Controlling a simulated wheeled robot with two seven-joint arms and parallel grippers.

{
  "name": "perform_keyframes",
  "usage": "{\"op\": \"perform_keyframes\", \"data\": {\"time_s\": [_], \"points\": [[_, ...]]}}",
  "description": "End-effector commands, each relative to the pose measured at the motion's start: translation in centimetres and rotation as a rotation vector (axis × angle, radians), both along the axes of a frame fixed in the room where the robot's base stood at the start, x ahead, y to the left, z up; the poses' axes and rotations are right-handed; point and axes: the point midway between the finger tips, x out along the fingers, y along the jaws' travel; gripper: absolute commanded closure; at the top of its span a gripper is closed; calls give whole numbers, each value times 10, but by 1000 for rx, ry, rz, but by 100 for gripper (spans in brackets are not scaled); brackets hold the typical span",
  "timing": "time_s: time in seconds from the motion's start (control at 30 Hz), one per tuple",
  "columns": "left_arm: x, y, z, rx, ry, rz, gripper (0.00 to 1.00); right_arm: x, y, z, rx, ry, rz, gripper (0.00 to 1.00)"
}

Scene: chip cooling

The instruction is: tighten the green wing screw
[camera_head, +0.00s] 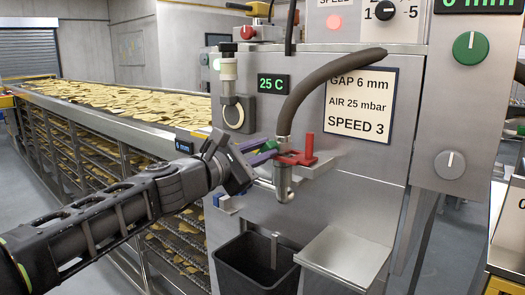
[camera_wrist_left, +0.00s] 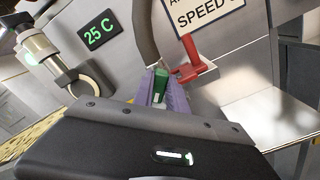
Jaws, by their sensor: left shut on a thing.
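The green wing screw (camera_head: 268,146) sits by the hose clamp on the machine's front, just left of the red lever. My left gripper (camera_head: 264,152) has its purple fingers shut on it. In the left wrist view, the green wing screw (camera_wrist_left: 160,84) shows between the purple fingertips (camera_wrist_left: 160,96). The fingers hide part of the screw, so how far it is turned in cannot be told. My right gripper is not in view.
The red lever (camera_head: 296,158) and the grey hose (camera_head: 318,88) are close beside the fingers. Below are a black bin (camera_head: 245,268) and a steel shelf (camera_head: 345,252). A conveyor of chips (camera_head: 110,98) runs at left. A display (camera_head: 272,84) reads 25 C.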

Motion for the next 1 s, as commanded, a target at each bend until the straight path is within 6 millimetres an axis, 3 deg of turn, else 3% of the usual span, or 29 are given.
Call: {"op": "perform_keyframes", "data": {"time_s": [0.37, 1.0], "points": [[0, -1, -3, 113, -82, 1, 100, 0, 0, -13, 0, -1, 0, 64], [-1, -2, -10, 574, -416, 2, 100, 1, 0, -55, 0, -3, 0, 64]]}}
